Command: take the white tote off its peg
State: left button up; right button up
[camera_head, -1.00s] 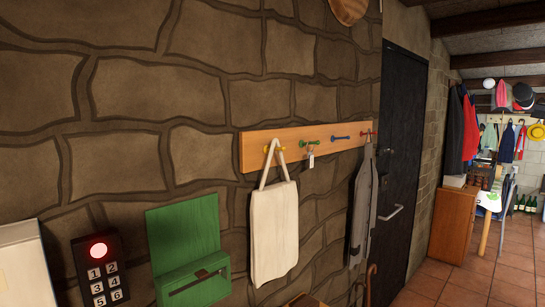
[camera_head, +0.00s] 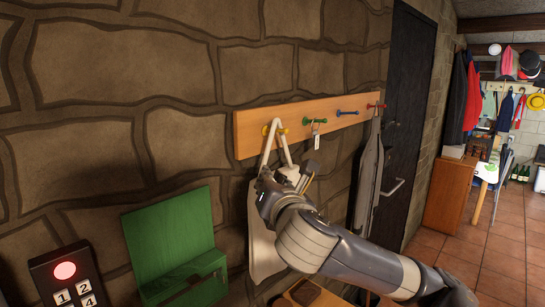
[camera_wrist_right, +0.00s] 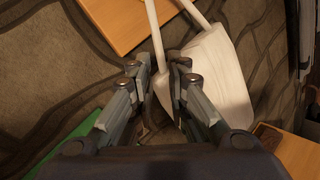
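The white tote (camera_head: 262,245) hangs against the stone wall, its straps looped over the yellow peg (camera_head: 274,131) of a wooden rail (camera_head: 248,135). My right gripper (camera_head: 280,178) is at the top of the tote, just below the peg, and its arm covers much of the bag. In the right wrist view the gripper (camera_wrist_right: 161,75) has a gap between its fingers, with the tote's strap and upper edge lying between them. The tote's body (camera_wrist_right: 220,75) shows to the right there. Firm contact is not clear. My left gripper is out of view.
A grey garment (camera_head: 369,180) hangs from the red peg. A green wall box (camera_head: 172,240) and a keypad (camera_head: 66,280) are at left. A wooden surface (camera_head: 318,295) lies below.

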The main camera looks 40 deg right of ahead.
aim_at(268, 152)
jog(key=shift+n+t+h, duration=0.3)
jog(key=shift+n, duration=0.1)
jog(key=w+d+r+p, duration=0.1)
jog(key=w+d, duration=0.1)
jog(key=w+d+r+p, duration=0.1)
jog(key=w, duration=0.1)
jog(key=w+d+r+p, duration=0.1)
jog(key=w+d+r, duration=0.1)
jog(key=w, duration=0.1)
jog(key=shift+d+p, duration=0.3)
jog(key=shift+d, duration=0.05)
jog(key=shift+w+d+f, duration=0.1)
jog(key=shift+w+d, duration=0.25)
jog(key=shift+w, duration=0.2)
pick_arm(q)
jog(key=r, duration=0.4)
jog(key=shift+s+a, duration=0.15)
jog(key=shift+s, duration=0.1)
pick_arm(e)
jog(key=shift+w, duration=0.1)
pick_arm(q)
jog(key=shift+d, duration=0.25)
pick_arm(e)
jog(key=c, duration=0.3)
grip_shut()
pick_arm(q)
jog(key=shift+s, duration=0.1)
pick_arm(e)
jog(key=shift+f, duration=0.15)
